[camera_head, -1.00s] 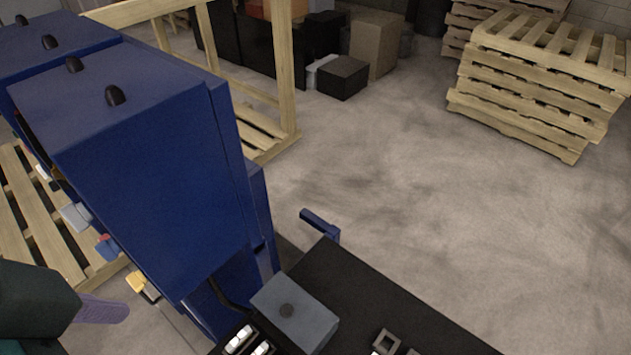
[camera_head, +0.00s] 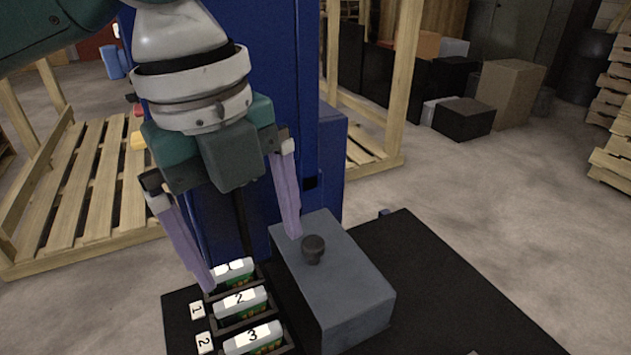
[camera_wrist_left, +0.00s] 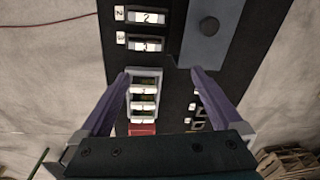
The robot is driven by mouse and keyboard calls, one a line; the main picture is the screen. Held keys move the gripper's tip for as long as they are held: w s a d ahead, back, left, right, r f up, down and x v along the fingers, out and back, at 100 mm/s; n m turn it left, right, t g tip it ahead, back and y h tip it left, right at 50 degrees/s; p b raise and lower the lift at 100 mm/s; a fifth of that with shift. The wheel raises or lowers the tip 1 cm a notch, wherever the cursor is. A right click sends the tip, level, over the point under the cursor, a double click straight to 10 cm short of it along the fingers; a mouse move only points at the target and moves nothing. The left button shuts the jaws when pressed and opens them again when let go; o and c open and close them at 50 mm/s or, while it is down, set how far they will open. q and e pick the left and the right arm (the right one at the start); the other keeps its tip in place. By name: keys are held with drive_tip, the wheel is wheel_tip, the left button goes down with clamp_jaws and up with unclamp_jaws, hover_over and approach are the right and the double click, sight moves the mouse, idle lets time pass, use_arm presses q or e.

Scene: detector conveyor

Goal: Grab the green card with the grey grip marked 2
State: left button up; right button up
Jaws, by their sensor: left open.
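The card with the grey grip marked 2 (camera_head: 240,299) stands in a dark slot; a little green shows under its grip. In the left wrist view its grip (camera_wrist_left: 147,17) is near the top edge. The cards marked 3 (camera_head: 252,337) and another grip (camera_head: 233,270), partly hidden by a finger, stand either side of it. My left gripper (camera_head: 254,262) is open and empty, its purple fingers pointing down above the card row. In the left wrist view the left gripper (camera_wrist_left: 159,72) has card 2 beyond its fingertips, not between them. My right gripper is not in view.
A grey box with a black knob (camera_head: 335,285) stands right of the cards on the black table top (camera_head: 425,270). A blue cabinet (camera_head: 310,90) rises behind. The left wrist view shows a light grey rack (camera_wrist_left: 130,97) and a red block (camera_wrist_left: 142,130).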

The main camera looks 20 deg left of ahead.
use_arm(q)
drive_tip(key=m+y+b, duration=0.1)
drive_tip(key=m+b, duration=0.1)
drive_tip(key=b, duration=0.5)
hover_over(239, 298)
drive_tip(key=shift+g, duration=0.3)
wheel_tip(239, 298, down, 6)
drive_tip(key=shift+s+d+f, duration=0.1)
drive_tip(key=shift+d+f, duration=0.05)
drive_tip(key=shift+f, duration=0.1)
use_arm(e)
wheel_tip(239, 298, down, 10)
use_arm(q)
wheel_tip(239, 298, down, 4)
drive_tip(key=shift+f+b, duration=0.1)
drive_tip(key=shift+b, duration=0.2)
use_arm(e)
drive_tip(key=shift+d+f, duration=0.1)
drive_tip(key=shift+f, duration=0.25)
use_arm(q)
wheel_tip(239, 298, down, 5)
drive_tip(key=shift+f+b, duration=0.1)
drive_tip(key=shift+b, duration=0.5)
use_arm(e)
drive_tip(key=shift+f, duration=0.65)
use_arm(q)
drive_tip(key=c, duration=1.1)
